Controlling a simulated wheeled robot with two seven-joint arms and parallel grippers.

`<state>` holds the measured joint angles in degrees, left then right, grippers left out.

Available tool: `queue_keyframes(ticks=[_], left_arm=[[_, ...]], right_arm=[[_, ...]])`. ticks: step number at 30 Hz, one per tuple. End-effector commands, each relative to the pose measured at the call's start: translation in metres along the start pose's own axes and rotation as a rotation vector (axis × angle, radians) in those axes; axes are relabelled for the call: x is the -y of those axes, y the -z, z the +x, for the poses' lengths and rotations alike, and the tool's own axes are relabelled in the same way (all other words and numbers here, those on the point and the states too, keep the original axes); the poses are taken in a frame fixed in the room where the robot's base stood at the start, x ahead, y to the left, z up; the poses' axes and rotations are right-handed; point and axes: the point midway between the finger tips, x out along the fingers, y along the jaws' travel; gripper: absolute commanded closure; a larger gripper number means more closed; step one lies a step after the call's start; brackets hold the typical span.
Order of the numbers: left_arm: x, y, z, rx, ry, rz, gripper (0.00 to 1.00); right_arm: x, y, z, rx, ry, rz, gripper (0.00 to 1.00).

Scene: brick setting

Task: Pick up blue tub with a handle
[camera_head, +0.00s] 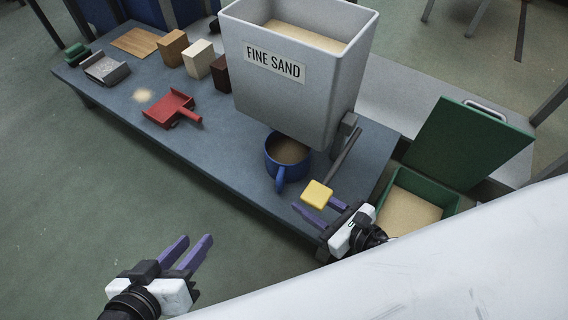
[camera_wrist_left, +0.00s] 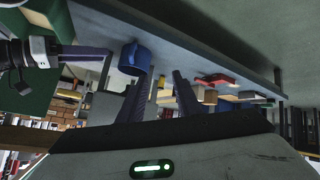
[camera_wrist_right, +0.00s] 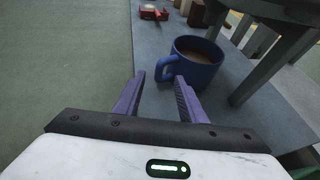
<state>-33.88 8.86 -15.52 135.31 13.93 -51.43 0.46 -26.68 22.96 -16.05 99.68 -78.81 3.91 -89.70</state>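The blue tub (camera_head: 269,160) stands upright under the sand hopper, with brown sand-like material inside. Its handle (camera_head: 281,180) points toward the front edge of the table. In the right wrist view the tub (camera_wrist_right: 203,72) is just ahead, with its handle (camera_wrist_right: 163,69) lined up between the fingertips. My right gripper (camera_head: 312,207) is open and empty, short of the handle and close to the yellow paddle. My left gripper (camera_head: 196,240) is open and empty, over the floor in front of the table. The tub also shows in the left wrist view (camera_wrist_left: 137,57).
The grey FINE SAND hopper (camera_head: 290,95) overhangs the tub. A yellow paddle (camera_head: 316,193) on a rod hangs beside my right gripper. A red scoop (camera_head: 172,108) and several blocks lie left on the blue-grey table (camera_head: 225,150). An open green sand box (camera_head: 448,203) is at right.

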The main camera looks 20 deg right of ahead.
Motion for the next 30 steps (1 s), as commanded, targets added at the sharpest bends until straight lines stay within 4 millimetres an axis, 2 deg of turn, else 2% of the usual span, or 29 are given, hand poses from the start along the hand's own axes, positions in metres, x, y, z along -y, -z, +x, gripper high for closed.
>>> queue_keyframes(ticks=[1, 6, 15, 23, 30], left_arm=[[-0.001, -0.004, 0.007, -0.002, -0.016, 0.007, 0.69], [-0.011, -0.001, 0.008, 0.004, -0.056, 0.02, 0.69], [-0.013, -0.001, 0.006, 0.014, -0.059, 0.023, 0.69], [-0.012, -0.001, 0.006, 0.02, -0.054, 0.025, 0.69], [-0.011, -0.004, 0.008, 0.022, -0.054, 0.024, 0.69]], right_arm=[[0.0, 0.013, 0.006, 0.0, 0.0, 0.001, 0.63], [0.0, 0.025, 0.012, 0.001, 0.001, 0.001, 0.63], [0.001, 0.022, 0.052, 0.003, 0.002, 0.001, 0.63], [0.001, 0.018, 0.074, 0.002, 0.001, 0.002, 0.63], [0.001, 0.016, 0.109, 0.002, 0.001, 0.003, 0.63]])
